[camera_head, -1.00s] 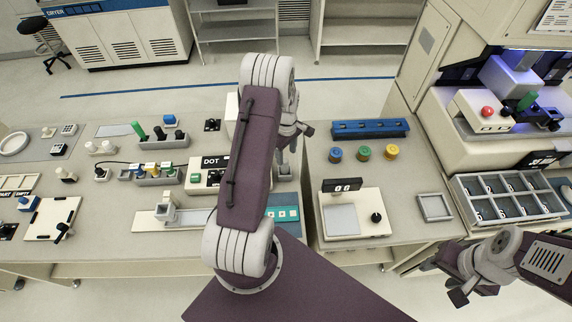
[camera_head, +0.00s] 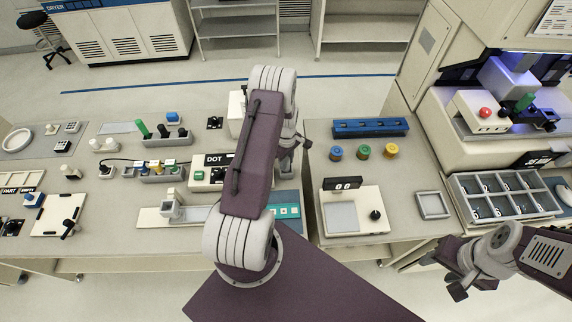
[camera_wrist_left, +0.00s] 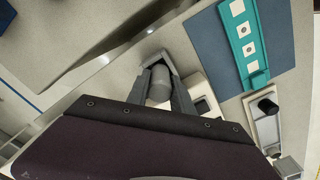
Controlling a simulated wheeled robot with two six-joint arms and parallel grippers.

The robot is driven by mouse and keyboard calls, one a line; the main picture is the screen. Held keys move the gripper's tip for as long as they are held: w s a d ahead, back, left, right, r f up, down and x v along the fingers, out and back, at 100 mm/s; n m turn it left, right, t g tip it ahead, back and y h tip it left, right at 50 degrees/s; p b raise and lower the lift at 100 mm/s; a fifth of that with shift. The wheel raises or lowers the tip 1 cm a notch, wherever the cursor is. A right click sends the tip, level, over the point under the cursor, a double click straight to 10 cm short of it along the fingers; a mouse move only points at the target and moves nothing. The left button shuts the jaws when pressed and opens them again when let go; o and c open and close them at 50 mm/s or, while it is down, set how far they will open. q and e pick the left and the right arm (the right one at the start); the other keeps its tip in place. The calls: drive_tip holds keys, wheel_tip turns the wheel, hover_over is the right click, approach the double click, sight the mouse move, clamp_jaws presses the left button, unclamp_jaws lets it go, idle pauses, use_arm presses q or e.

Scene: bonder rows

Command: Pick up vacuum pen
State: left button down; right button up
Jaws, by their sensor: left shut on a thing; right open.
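My left gripper (camera_head: 287,158) is over the bench, right of the DOT unit, partly hidden by my own arm. In the left wrist view, its fingers (camera_wrist_left: 158,70) are shut on a grey cylindrical thing (camera_wrist_left: 160,86). I cannot tell whether this is the vacuum pen. Part of a grey piece also shows below the gripper in the head view (camera_head: 285,168). My right gripper (camera_head: 445,274) is open and empty at the lower right, in front of the bench edge. No vacuum pen can be made out for certain elsewhere.
The DOT unit (camera_head: 200,181) and a teal strip (camera_head: 287,211) are close to my left arm. A scale-like unit (camera_head: 371,222) stands to the right, with a blue rack (camera_head: 369,127) and coloured jars (camera_head: 363,151) behind it. A compartment tray (camera_head: 507,205) is at the right.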

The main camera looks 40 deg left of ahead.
use_arm(q)
drive_tip(key=shift+w, duration=0.1)
drive_tip(key=shift+r+b, duration=0.35)
drive_tip(key=shift+r, duration=0.2)
wheel_tip(320, 180, up, 3)
drive_tip(key=shift+d+b, duration=0.1)
drive_tip(key=shift+b, duration=0.6)
drive_tip(key=s+d+r+b, duration=0.2)
drive_tip(key=s+d+r, duration=0.5)
drive_tip(key=d, duration=0.1)
drive_tip(key=shift+s+d, duration=0.3)
drive_tip(key=shift+s, duration=0.1)
